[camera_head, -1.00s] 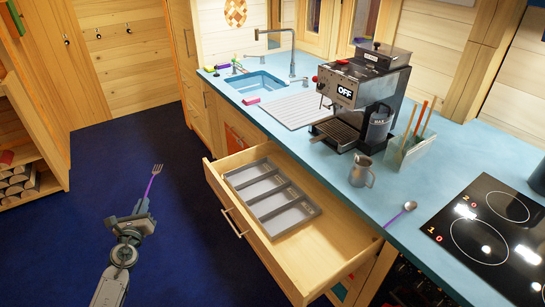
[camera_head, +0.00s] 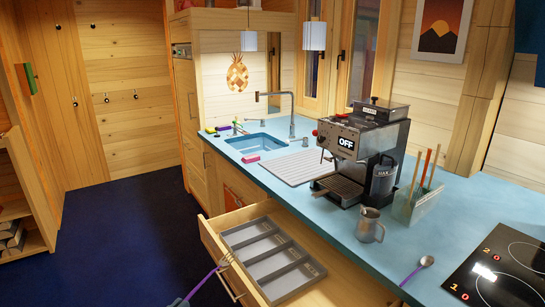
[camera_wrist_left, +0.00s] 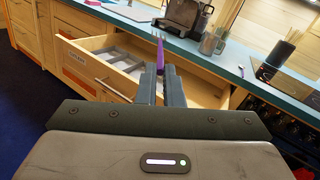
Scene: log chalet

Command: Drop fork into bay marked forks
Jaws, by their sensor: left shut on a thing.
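The fork (camera_head: 204,280) has a purple handle and metal tines. My left gripper (camera_head: 182,302) is shut on its handle, at the bottom edge of the head view. The tines point up and right and overlap the drawer's front edge in the picture. In the left wrist view, the fork (camera_wrist_left: 160,52) stands up from between the shut fingers (camera_wrist_left: 160,72). The grey cutlery tray (camera_head: 234,238) lies in the open drawer (camera_head: 345,284) and has several bays. I cannot read any bay markings. A small label (camera_wrist_left: 75,57) shows on the drawer front, too small to read. My right gripper is out of view.
The blue counter (camera_head: 330,230) runs behind the drawer. It carries a coffee machine (camera_head: 362,150), a metal jug (camera_head: 370,227), a utensil holder (camera_head: 414,205) and a spoon (camera_head: 424,263). A hob (camera_head: 500,268) is at right. The dark blue floor left of the drawer is clear.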

